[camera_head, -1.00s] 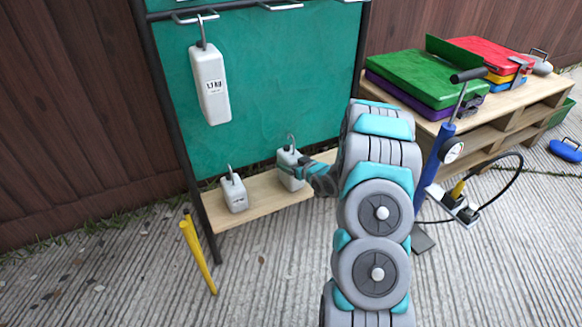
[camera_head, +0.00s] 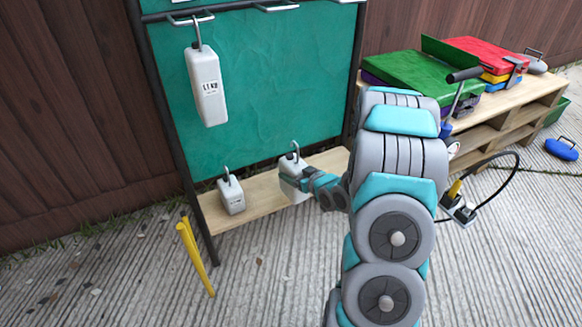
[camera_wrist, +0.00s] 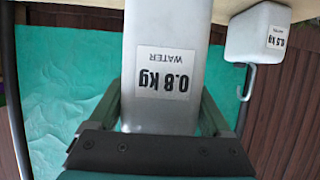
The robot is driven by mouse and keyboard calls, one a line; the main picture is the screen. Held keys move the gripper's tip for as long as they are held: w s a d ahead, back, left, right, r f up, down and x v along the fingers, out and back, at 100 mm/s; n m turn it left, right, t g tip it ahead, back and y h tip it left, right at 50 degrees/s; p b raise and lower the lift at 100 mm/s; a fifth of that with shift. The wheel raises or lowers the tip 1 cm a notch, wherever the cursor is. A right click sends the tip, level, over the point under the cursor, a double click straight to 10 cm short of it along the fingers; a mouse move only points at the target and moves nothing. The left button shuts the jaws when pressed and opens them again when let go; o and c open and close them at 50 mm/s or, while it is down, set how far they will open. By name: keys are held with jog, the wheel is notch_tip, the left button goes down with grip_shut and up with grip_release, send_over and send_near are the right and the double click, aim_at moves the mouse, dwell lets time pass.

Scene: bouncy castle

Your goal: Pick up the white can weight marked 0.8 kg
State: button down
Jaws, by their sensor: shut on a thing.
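The white can weight marked 0.8 kg WATER (camera_wrist: 161,40) stands upside down in the wrist view, between the two fingers of my gripper (camera_wrist: 160,112). In the head view the same can (camera_head: 290,166), with a hook on top, is at the low wooden shelf. My gripper (camera_head: 304,182) is shut on it from the right front. The can's lower end is partly hidden, so I cannot tell whether it touches the shelf.
A smaller white can marked 0.5 kg (camera_wrist: 258,35) stands left of it on the shelf (camera_head: 262,188) in the head view (camera_head: 232,196). A larger white can (camera_head: 207,88) hangs from the rack above. Yellow legs (camera_head: 196,258) stand at front left. A pallet (camera_head: 500,128) with coloured cases is at right.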

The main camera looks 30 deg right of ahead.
jog(key=s+p, duration=0.2)
jog(key=s+r+p, duration=0.1)
jog(key=s, duration=0.1)
jog(key=shift+a+p, duration=0.35)
jog(key=shift+a, duration=0.05)
jog(key=shift+s+p, duration=0.25)
jog(key=shift+p, duration=0.8)
jog(key=s+p, duration=0.1)
jog(key=p, duration=0.5)
jog(key=shift+s+a, duration=0.25)
jog(key=shift+s, duration=0.1)
